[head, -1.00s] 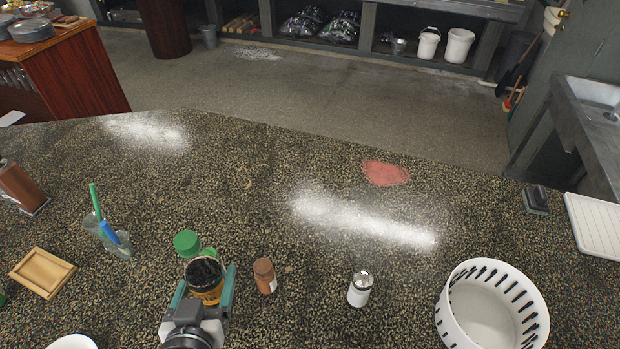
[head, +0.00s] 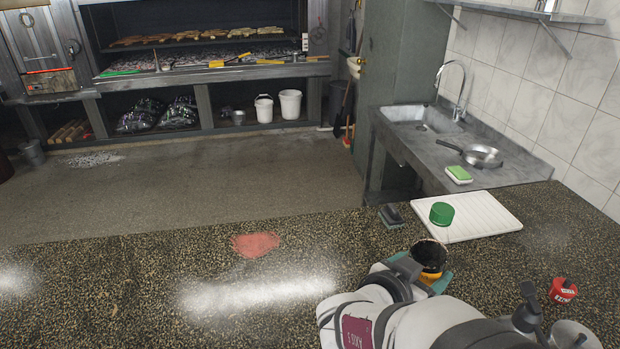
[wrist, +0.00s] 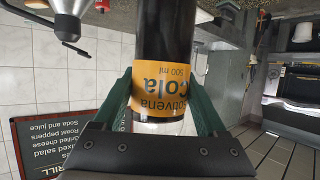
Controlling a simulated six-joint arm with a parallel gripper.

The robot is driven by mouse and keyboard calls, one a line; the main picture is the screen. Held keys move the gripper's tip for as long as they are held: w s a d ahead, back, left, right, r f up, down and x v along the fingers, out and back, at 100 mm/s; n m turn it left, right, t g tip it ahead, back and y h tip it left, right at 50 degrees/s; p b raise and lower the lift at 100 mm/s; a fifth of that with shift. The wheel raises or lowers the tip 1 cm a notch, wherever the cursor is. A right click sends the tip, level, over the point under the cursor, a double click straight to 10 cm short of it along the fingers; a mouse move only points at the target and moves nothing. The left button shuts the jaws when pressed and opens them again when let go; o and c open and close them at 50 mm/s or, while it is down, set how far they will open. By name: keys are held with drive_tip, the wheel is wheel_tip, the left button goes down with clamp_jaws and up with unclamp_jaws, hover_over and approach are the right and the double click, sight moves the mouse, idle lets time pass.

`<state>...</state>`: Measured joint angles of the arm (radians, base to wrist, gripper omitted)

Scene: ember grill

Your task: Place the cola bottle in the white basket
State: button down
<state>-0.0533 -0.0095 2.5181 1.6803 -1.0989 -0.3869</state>
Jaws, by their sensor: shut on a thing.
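The cola bottle, dark with an orange label, is in my gripper; it shows in the head view (head: 431,256) and large in the wrist view (wrist: 168,78). A green cap (head: 441,213) stands above its dark body, apparently joined by a clear neck. My gripper (head: 428,276) has its teal fingers on either side of the bottle; they also show in the wrist view (wrist: 168,104). The bottle looks about upright and appears held above the counter. The white basket is in neither current view.
A white ridged board (head: 485,219) lies behind the bottle on the speckled counter (head: 120,270). A dark scrubber (head: 391,217) sits left of it. A red object (head: 563,290) is at the right. Beyond stands a sink (head: 418,125) with a pan (head: 481,156).

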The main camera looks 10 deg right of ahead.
drive_tip(key=s+d+r+m+g+h, duration=0.2)
drive_tip(key=s+d+m+g, duration=0.2)
drive_tip(key=s+d, duration=0.55)
drive_tip(key=w+a+f, duration=0.5)
drive_tip(key=w+f, duration=0.6)
drive_tip(key=shift+f, duration=0.2)
drive_tip(key=shift+f, duration=0.35)
drive_tip(key=shift+f, duration=0.15)
